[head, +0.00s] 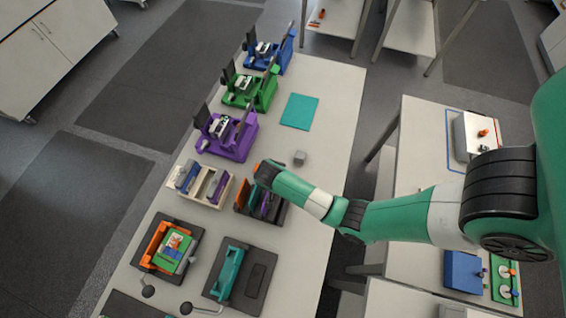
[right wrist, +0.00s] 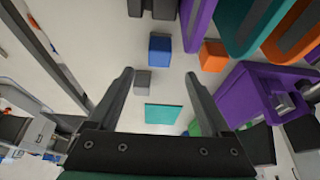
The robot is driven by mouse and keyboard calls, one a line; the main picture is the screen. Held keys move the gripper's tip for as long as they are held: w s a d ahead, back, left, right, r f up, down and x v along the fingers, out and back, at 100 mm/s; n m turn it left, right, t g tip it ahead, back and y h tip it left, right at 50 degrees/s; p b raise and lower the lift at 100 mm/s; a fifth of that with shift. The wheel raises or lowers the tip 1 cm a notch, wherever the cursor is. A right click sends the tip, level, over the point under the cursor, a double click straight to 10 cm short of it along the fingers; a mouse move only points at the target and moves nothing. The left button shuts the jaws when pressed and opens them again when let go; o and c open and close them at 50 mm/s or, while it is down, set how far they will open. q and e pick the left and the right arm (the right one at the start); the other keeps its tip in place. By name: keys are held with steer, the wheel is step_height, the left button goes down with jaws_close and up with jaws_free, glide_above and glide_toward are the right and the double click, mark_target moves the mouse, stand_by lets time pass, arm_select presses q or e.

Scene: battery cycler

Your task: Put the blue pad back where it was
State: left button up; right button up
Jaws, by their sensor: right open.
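A blue block (right wrist: 160,48), which looks like the blue pad, shows in the right wrist view on the pale surface, between and beyond my fingers. I cannot pick it out in the head view, where my arm covers that area. My right gripper (right wrist: 158,78) is open with nothing between its fingers. In the head view it is low over the table, by a dark rack (head: 240,203). Tall purple, teal (right wrist: 243,22) and orange panels stand at the upper right of the wrist view. My left gripper is not in view.
A grey cube (head: 300,157) and a teal mat (head: 300,111) lie beyond my right arm. Blue (head: 270,52), green (head: 252,90) and purple (head: 228,138) fixtures line the left table edge. An orange block (right wrist: 212,55) is beside the blue one.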

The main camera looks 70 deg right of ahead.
steer(key=v, duration=0.3)
steer(key=shift+f, duration=0.1)
